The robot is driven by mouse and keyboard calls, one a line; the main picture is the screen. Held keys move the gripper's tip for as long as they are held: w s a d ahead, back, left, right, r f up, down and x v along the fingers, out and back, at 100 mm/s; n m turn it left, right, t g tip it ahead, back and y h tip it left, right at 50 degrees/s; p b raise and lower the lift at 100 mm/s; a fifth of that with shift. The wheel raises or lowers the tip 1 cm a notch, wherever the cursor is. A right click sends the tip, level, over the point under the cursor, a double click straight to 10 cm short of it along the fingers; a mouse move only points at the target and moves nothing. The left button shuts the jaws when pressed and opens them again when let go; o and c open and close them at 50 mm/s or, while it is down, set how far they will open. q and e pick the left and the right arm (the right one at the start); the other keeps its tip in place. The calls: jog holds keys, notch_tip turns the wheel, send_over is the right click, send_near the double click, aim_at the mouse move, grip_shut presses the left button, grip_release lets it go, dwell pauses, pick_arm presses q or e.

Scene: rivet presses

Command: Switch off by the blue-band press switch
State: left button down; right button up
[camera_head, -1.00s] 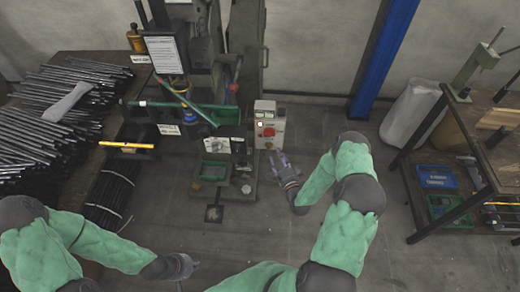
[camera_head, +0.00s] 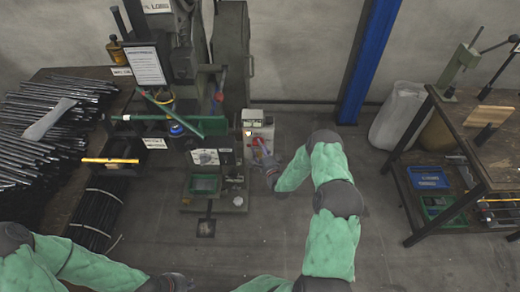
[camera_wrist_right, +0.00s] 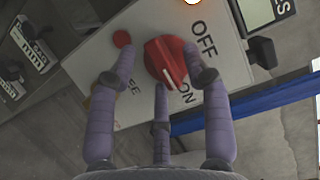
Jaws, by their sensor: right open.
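The switch box (camera_head: 258,125) is a pale box beside the press (camera_head: 205,155). A blue band (camera_head: 177,129) shows on the press. In the right wrist view, the red rotary switch (camera_wrist_right: 170,60) sits on a pale plate lettered OFF and ON; its white mark points towards ON. A lamp (camera_wrist_right: 191,2) glows at the top edge. My right gripper (camera_wrist_right: 160,82) is open, its fingers spread around the switch's lower side; contact is unclear. In the head view, the right gripper (camera_head: 267,160) is in front of the box. My left gripper (camera_head: 168,284) is cut off at the bottom edge.
A table (camera_head: 120,95) with many dark rods is on the left. A workbench (camera_head: 485,150) with bins below stands on the right. A blue post (camera_head: 368,60) and a white sack (camera_head: 400,115) are behind. The floor in the middle is clear.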

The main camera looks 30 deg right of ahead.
grip_shut()
jog(key=shift+a+r+n+g+h+p, duration=0.15)
jog(key=shift+n+g+h+p, duration=0.5)
jog(key=shift+n, duration=1.6)
jog(key=shift+d+r+n+g+h+p, duration=0.1)
jog(key=shift+r+n+g+h+p, duration=0.15)
jog(key=shift+n+g+h, duration=1.05)
jog(key=shift+a+r+n+g+h+p, duration=0.1)
jog(key=shift+r+n+g+h+p, duration=0.2)
jog(key=shift+n+g, duration=1.9)
jog(key=shift+f+n+t, duration=0.1)
jog(key=shift+n+t, duration=0.85)
jog(key=shift+n, duration=0.1)
